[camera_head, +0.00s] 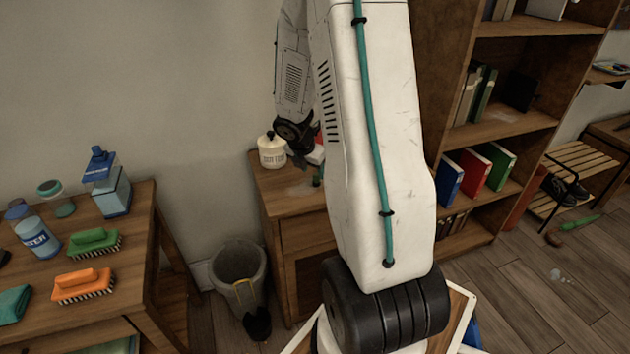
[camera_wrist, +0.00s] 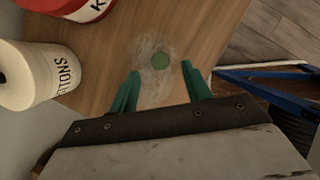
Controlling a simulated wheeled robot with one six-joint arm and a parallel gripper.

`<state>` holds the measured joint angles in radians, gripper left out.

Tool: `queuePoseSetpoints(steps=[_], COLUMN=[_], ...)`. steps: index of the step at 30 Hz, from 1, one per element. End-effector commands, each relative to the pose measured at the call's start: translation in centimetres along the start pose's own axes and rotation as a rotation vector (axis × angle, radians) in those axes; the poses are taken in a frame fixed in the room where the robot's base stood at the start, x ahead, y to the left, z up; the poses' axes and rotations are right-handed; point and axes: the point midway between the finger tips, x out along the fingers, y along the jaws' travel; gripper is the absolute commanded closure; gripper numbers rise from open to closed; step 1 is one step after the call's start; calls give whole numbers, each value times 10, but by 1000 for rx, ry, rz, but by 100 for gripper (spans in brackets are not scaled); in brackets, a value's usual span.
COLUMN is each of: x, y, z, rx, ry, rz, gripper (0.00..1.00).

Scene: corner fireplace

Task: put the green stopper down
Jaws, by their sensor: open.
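The green stopper (camera_wrist: 160,61) shows in the wrist view as a small green disc on the wooden cabinet top (camera_wrist: 118,50), inside a pale smudged patch. My gripper (camera_wrist: 161,72) has two green fingers, spread apart, with the stopper in the gap just beyond and between their tips. No finger appears to touch it. In the head view my arm hides most of the gripper and the cabinet top (camera_head: 290,195). A small green piece shows beside the arm there; I cannot tell whether it is finger or stopper.
A cream lidded jar (camera_head: 272,151) stands at the cabinet's back left; it also shows in the wrist view (camera_wrist: 35,75). A red-and-white container (camera_wrist: 75,8) is close by. A grey bin (camera_head: 238,275) and a table with brushes (camera_head: 95,242) are left; a bookcase (camera_head: 495,130) is right.

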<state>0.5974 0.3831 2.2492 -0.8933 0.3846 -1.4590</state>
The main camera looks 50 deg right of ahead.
Motion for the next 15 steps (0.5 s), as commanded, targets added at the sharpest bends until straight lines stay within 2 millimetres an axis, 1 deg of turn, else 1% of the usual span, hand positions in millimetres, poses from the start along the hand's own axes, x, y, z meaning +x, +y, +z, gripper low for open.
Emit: queuePoseSetpoints(steps=[6,9,12,15], x=[33,44,49,49], y=[0,0,0,1], z=[3,3,3,3], rx=[1,1,2,3], ry=[2,1,0,-1], rz=[-2,-1,-1,0], gripper=[52,52,52,52])
